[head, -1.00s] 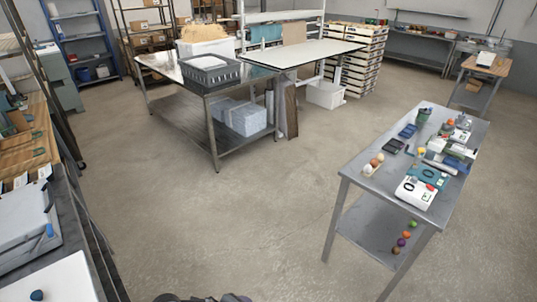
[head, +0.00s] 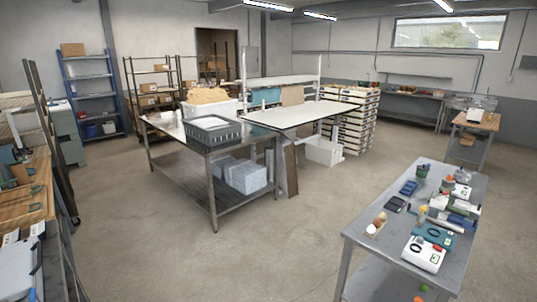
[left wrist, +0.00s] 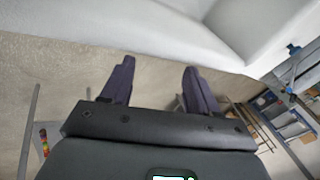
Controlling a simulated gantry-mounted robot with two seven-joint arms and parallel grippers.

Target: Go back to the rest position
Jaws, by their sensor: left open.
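My left gripper (left wrist: 158,84) shows in the left wrist view with its two dark fingers spread apart. It is open and nothing is between the fingers. Pale floor and a white rounded surface (left wrist: 130,25) lie beyond the fingertips. Neither gripper shows in the head view now, and my right gripper is in no frame.
A metal table (head: 440,200) with devices and small balls stands at the right. A steel table (head: 165,122) with a grey crate (head: 215,130) stands at centre left, beside a white-topped table (head: 300,113). Wooden benches line the left edge. The floor (head: 270,245) between is clear.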

